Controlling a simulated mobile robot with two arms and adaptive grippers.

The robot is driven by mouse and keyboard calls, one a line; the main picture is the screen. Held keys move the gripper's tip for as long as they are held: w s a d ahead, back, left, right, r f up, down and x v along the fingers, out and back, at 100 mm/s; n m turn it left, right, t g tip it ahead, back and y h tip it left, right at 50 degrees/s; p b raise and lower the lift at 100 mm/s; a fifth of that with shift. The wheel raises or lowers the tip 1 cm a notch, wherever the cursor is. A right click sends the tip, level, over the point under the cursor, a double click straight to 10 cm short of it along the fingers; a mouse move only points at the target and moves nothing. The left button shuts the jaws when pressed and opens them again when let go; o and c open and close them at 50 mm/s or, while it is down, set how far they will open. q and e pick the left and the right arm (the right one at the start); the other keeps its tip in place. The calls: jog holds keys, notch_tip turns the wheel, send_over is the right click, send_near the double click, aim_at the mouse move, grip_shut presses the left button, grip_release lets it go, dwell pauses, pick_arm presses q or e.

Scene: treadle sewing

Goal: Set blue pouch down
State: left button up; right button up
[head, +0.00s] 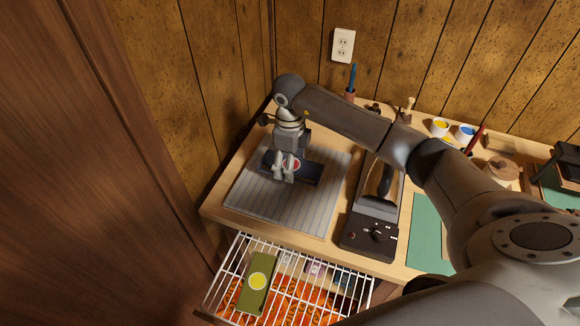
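The blue pouch (307,172) is dark navy with a red and white round mark. It is over the grey striped mat (310,205) at the left of the table, and looks flat, on it or very close to it. My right gripper (284,180) points down at the pouch, and its fingers cover part of the pouch's middle. The two fingers are near each other; whether they grip the pouch or stand over it cannot be told. My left gripper is not in view.
A black device with a dial (372,236) stands right of the mat. A wire basket (232,262) below the front edge holds an olive pouch (258,285) with a yellow mark. A green mat (427,235), paint cups (440,127) and a wall socket (343,45) are further right or behind.

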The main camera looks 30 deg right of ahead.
jog(key=shift+w+d+f, duration=0.15)
jog(key=shift+w+f, duration=0.2)
jog(key=shift+f, duration=0.1)
notch_tip(320, 180, down, 3)
jog(key=shift+w+d+r+p, duration=0.1)
jog(key=shift+p, duration=0.55)
jog(key=shift+f, duration=0.3)
jog(key=shift+f, duration=0.25)
jog(key=o, duration=1)
jog(key=shift+r, duration=0.2)
